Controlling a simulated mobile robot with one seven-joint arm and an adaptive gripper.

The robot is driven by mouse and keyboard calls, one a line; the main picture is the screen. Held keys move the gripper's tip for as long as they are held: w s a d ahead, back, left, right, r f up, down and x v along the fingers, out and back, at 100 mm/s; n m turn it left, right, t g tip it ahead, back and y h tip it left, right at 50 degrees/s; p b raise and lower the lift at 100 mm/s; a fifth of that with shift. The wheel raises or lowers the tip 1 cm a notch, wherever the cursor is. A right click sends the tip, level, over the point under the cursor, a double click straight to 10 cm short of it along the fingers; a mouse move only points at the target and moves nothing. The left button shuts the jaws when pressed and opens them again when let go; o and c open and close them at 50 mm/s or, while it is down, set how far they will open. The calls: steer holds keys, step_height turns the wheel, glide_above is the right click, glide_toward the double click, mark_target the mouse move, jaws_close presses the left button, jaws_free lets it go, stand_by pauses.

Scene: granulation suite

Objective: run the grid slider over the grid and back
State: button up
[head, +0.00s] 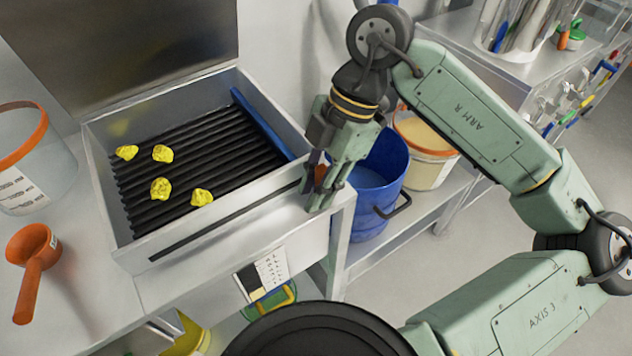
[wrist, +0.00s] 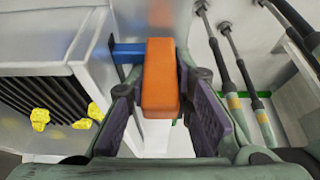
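The grid (head: 190,160) is a set of black bars in an open metal box, with several yellow lumps (head: 161,188) on it. The blue bar of the grid slider (head: 262,125) lies across the grid's right end. Its orange handle (wrist: 161,80) sticks out beyond the box wall in the wrist view, joined to a blue piece (wrist: 128,51). My gripper (head: 325,180) is at the box's front right corner. In the wrist view its fingers (wrist: 163,118) stand on both sides of the handle, with their pads showing and apart from it. In the head view the handle is mostly hidden.
A long slot (head: 225,228) runs along the box's front wall. A blue bucket (head: 375,185) and a cream tub (head: 427,150) stand right of the bench, close behind my gripper. An orange scoop (head: 34,260) and an orange-rimmed clear container (head: 25,160) are at left.

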jaws_close()
steer(key=shift+s+a+r+b, duration=0.1)
steer(key=shift+s+a+b, duration=0.25)
steer(key=shift+s+a, duration=1.3)
steer(key=shift+s+a+f+b, duration=0.1)
steer(key=shift+s+a+b, duration=0.2)
steer(key=shift+s+a, duration=1.35)
steer(key=shift+s+a+r+b, duration=0.1)
steer(key=shift+s+a+b, duration=0.45)
steer(key=shift+a, duration=1.9)
steer(key=shift+s, duration=0.2)
steer(key=shift+s+a+b, duration=0.55)
steer(key=shift+s+a, duration=0.65)
steer(key=shift+a, duration=0.45)
steer(key=shift+s+a+b, duration=0.5)
steer(key=shift+s+a, duration=0.65)
steer(key=shift+a, duration=0.5)
steer(key=shift+s+a+b, duration=0.55)
steer(key=shift+s+a, duration=0.65)
steer(key=shift+a, duration=0.45)
